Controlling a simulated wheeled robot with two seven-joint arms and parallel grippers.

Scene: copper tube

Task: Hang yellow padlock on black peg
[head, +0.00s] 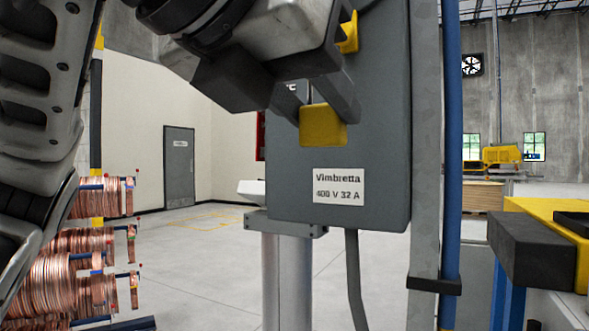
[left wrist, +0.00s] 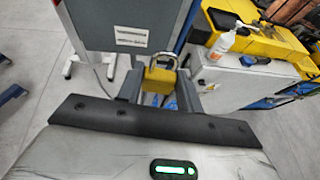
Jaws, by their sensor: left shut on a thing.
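The yellow padlock (head: 323,126) is held between the fingers of my left gripper (head: 318,108), in front of the grey electrical box (head: 380,120). In the left wrist view the padlock (left wrist: 159,80) sits between the two dark fingers of the left gripper (left wrist: 158,88), with its grey shackle pointing away from the palm. In the head view the shackle is hidden behind the gripper. I cannot make out the black peg in either view; the gripper and arm cover the upper part of the box. My right gripper is not in view.
The box carries a white label (head: 339,187) and stands by a blue pipe (head: 452,150). Copper coils (head: 75,265) hang at the left. A yellow and black fixture (head: 540,245) stands at the right. A white bottle (left wrist: 224,42) shows in the left wrist view.

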